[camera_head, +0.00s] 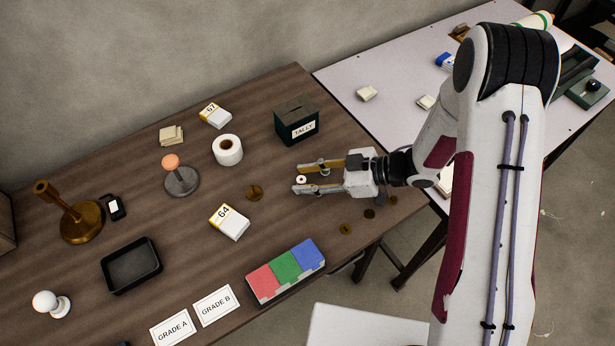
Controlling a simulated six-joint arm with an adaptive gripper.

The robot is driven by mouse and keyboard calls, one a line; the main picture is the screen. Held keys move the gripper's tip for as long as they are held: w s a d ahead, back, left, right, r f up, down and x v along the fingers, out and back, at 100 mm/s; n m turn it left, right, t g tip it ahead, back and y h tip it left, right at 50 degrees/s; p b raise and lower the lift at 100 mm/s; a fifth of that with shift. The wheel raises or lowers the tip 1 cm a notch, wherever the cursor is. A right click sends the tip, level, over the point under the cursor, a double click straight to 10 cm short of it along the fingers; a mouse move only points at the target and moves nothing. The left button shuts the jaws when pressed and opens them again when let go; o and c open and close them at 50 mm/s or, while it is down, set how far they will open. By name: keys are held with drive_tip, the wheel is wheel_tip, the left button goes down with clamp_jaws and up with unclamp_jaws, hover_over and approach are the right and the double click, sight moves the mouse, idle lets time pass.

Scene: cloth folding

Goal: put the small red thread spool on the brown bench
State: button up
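The brown bench (190,238) is a dark wood-grained top filling the left and middle of the view. My gripper (298,180) reaches in from the right, over the right part of the bench. Its two fingers are spread apart, with a small round thing, pale on top with a dark centre, between the tips; this seems to be the thread spool (301,180). Hardly any red shows on it. I cannot tell whether the fingers press on it, or whether it rests on the bench or hangs just above it.
A green TALLY box (296,122) stands behind my gripper, a white roll (227,150) to its left. A brown disc (254,192), a 64 box (229,222) and a red-green-blue block (286,272) are nearby. A pale table (390,75) adjoins at right. Bare bench lies around the fingers.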

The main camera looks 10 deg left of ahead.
drive_tip(key=shift+v, duration=6)
drive_tip(key=shift+w, duration=0.1)
